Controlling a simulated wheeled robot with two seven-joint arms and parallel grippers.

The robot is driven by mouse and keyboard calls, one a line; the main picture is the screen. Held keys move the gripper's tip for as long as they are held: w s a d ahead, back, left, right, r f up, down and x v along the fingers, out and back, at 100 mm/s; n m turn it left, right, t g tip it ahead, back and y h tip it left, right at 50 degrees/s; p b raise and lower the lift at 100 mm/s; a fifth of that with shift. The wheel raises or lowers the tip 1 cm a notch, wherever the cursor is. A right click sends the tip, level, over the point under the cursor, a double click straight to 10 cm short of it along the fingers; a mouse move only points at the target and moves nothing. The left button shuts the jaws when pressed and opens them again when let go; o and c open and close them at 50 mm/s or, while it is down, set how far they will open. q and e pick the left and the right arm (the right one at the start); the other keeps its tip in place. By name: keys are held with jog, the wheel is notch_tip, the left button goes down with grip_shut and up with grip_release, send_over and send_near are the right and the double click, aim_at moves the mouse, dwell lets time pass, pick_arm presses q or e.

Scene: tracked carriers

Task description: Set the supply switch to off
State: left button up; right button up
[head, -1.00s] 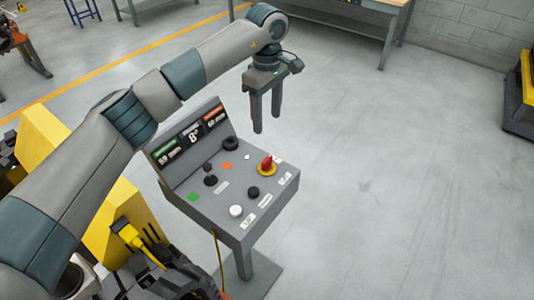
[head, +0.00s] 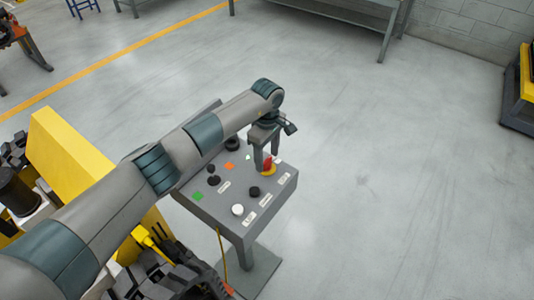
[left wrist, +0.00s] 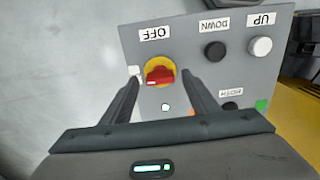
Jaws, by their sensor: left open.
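The supply switch, a red rotary handle on a yellow round base, sits on the sloping top of the grey control panel (head: 225,205). It shows in the head view (head: 268,166) and in the left wrist view (left wrist: 160,75). In the wrist view its handle lies roughly sideways, with a pale mark at its left end, towards a small white label (left wrist: 134,71). The OFF label (left wrist: 155,33) is above the switch there. My left gripper (head: 265,165) is open over the switch, its fingers on either side of the handle; contact cannot be told. My right gripper is not in view.
A black DOWN button (left wrist: 214,50) and a white UP button (left wrist: 260,47) sit beside the switch. Black knobs (head: 213,180) stand on the panel's left part. A yellow block (head: 85,170) is left of the panel. The floor to the right is clear.

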pick_arm(q)
jog(key=shift+f, duration=0.2)
jog(key=c, duration=1.1)
jog(key=shift+o, duration=0.2)
